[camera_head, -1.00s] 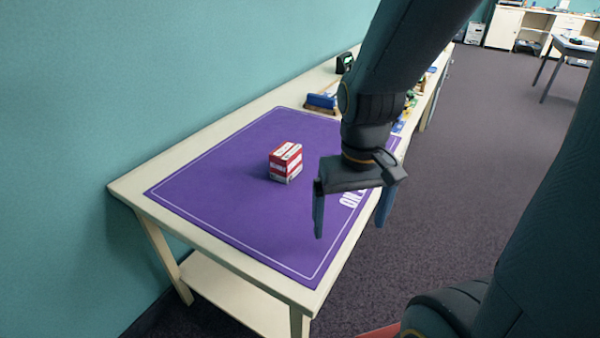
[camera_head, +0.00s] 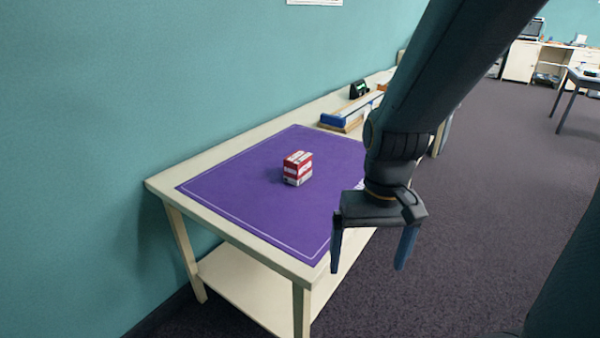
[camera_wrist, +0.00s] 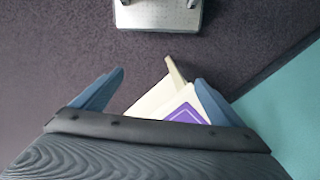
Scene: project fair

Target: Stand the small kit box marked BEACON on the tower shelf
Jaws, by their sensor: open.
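A small red and white box (camera_head: 297,168) stands on the purple mat (camera_head: 240,184) on the cream table. Its marking is too small to read, so I cannot tell whether it is the BEACON box. My gripper (camera_head: 372,262) is open and empty, pointing down just off the table's front right edge, to the right of the box and apart from it. In the wrist view my gripper's two blue fingers (camera_wrist: 160,92) are spread, with the mat corner (camera_wrist: 185,114) and table corner between them. I cannot make out a tower shelf in these views.
The cream table (camera_head: 170,181) runs along the teal wall, with a lower shelf (camera_head: 245,290). Behind the mat lie a blue and wooden item (camera_head: 345,117) and a small dark device (camera_head: 358,89). Open carpet (camera_head: 490,190) lies to the right.

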